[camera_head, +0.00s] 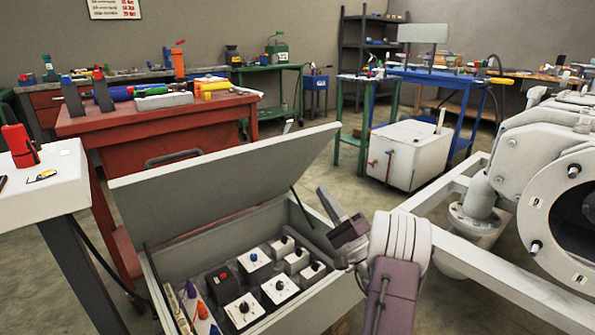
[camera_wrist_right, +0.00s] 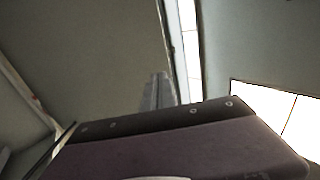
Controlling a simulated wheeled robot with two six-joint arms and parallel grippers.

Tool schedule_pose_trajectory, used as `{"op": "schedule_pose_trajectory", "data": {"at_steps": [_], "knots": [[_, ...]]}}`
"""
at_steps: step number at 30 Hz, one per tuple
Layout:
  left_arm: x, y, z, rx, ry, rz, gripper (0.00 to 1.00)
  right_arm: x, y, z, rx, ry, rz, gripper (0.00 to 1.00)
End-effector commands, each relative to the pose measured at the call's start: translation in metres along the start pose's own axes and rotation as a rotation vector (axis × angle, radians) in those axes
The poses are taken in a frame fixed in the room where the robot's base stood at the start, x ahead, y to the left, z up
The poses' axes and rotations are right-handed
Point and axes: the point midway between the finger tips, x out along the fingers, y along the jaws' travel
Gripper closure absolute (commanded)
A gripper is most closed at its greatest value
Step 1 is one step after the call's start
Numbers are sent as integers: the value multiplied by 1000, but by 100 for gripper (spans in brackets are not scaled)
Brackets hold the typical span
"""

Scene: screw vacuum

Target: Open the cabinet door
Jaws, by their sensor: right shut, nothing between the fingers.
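The cabinet is a low grey box (camera_head: 318,301) in the middle foreground. Its door, a flat grey lid (camera_head: 230,172), stands raised and tilted, so the inside is exposed. A thin dark strut (camera_head: 303,207) shows at the right end between lid and box. Inside are white switch blocks with black knobs (camera_head: 275,287) and a red button. My right gripper (camera_head: 325,194) is just right of the lid, over the box's right end, pointing up. It is shut and empty; contact with the lid cannot be told. In the right wrist view its fingers (camera_wrist_right: 157,92) appear before grey panels. My left gripper is out of view.
A red workbench (camera_head: 170,130) with tools stands behind the lid. A white table (camera_head: 45,175) is at the left. A large white machine with a frame (camera_head: 500,270) fills the right side. A white box (camera_head: 410,150) stands on the open floor behind.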

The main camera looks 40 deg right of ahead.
Motion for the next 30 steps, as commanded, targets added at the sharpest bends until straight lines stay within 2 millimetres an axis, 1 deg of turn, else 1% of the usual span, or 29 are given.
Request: {"op": "schedule_pose_trajectory", "data": {"at_steps": [1, 5, 6, 11, 14, 15, 16, 21, 25, 30], "knots": [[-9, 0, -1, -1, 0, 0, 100, 6, -4, 0, 2, -1, 0, 100], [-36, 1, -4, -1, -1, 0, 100, 26, -9, 1, 5, -2, 1, 100], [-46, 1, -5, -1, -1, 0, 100, 33, -10, 2, 5, -3, 2, 100], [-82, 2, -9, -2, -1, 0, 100, 58, -10, 2, 5, -3, 2, 100], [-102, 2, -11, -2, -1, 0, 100, 80, -10, 2, 4, -5, 0, 100], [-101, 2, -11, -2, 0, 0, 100, 85, -5, 3, 3, -6, -1, 100], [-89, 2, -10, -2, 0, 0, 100, 86, 1, 3, 0, -8, -2, 100], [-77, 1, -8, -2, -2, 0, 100, 117, 2, 2, 0, -6, -2, 100], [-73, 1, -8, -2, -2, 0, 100, 132, 1, 2, 1, -5, -1, 100], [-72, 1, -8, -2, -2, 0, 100, 140, 0, 2, 2, -2, 0, 100]]}}
